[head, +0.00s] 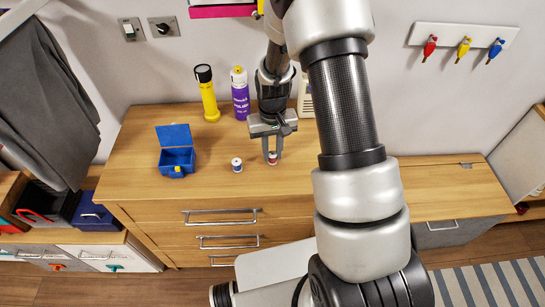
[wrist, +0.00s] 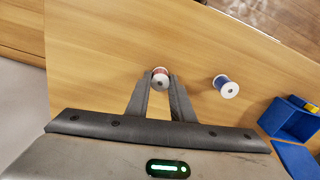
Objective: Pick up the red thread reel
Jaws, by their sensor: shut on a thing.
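The red thread reel (head: 273,158) is at my gripper's fingertips, over the wooden dresser top. It also shows in the wrist view (wrist: 160,78), with its white end facing the camera. My gripper (head: 272,154) is shut on the red reel, with one finger on each side of it; in the wrist view the fingertips (wrist: 160,80) flank it. I cannot tell whether the reel touches the wood or is slightly above it. A blue thread reel (head: 237,164) stands on the dresser to the left in the head view, and to the right in the wrist view (wrist: 226,87).
An open blue box (head: 178,160) sits left of the reels on the dresser (head: 220,190). A yellow torch (head: 207,93) and a purple spray can (head: 240,93) stand at the back. The dresser top right of my arm looks clear.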

